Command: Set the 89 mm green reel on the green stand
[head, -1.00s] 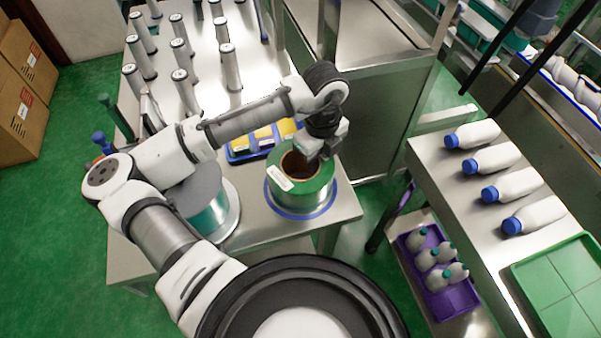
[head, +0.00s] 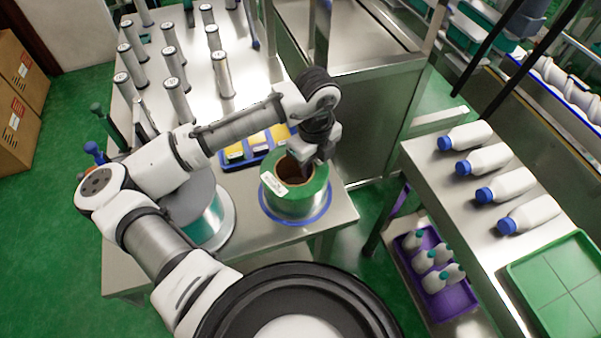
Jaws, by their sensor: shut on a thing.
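The green reel (head: 313,192), a wide roll with a brown core and a white label, is upright at the blue ring (head: 297,223) near the right end of the steel table. My gripper (head: 303,162) is over the reel's far rim and is shut on its wall; the fingertips are partly hidden. I cannot tell whether the reel touches the table. A dark green post (head: 104,117), possibly the green stand, rises at the table's left edge; its base is hidden.
A silver-green reel (head: 208,220) stands left of the green reel, partly under my arm. A blue tray (head: 236,164) with yellow items lies behind. A side bench (head: 470,220) holds several white bottles.

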